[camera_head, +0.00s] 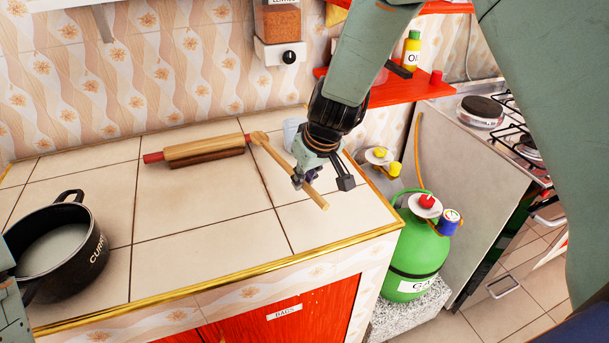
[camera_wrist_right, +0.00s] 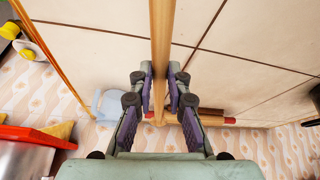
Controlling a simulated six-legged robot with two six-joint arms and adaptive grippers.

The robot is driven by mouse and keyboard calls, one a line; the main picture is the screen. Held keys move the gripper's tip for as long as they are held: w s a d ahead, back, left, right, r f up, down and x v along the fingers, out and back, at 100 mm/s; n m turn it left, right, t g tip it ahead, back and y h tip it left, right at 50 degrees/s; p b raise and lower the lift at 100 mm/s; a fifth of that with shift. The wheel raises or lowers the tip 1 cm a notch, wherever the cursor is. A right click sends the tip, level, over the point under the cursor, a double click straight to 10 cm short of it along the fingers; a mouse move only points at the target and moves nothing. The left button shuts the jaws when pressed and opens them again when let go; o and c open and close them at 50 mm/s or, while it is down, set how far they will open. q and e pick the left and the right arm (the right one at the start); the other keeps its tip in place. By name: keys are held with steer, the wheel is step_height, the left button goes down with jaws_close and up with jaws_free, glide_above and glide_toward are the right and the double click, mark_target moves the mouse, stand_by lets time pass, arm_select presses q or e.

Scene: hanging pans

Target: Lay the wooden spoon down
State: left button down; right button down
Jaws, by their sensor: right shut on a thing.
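The wooden spoon (camera_head: 272,153) is long and pale, over the right part of the tiled counter (camera_head: 190,212). Its head points toward the rolling pin and its handle end toward the counter's front right. My right gripper (camera_head: 312,182) is shut on the spoon's handle. In the right wrist view the handle (camera_wrist_right: 162,40) runs between the two fingers of the gripper (camera_wrist_right: 160,92). The spoon is close above the tiles; I cannot tell whether any part touches them.
A rolling pin (camera_head: 205,150) with red handles lies at the back. A black pot (camera_head: 62,262) stands at the left. A pale translucent cup (camera_head: 291,130) stands behind my right gripper. A green gas bottle (camera_head: 415,255) is beyond the counter's right edge. The counter's middle is clear.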

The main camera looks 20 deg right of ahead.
mark_target(306, 208)
steer(key=shift+s+d+f+b, duration=0.15)
steer(key=shift+s+f+b, duration=0.15)
steer(key=shift+f+b, duration=0.3)
steer(key=shift+f, duration=0.4)
steer(key=shift+b+x, duration=1.05)
steer(key=shift+x, duration=0.15)
steer(key=shift+s+f+b, duration=0.4)
steer(key=shift+f+b, duration=0.2)
steer(key=shift+b, duration=0.2)
steer(key=shift+w, duration=0.1)
steer(key=shift+w+f, duration=0.1)
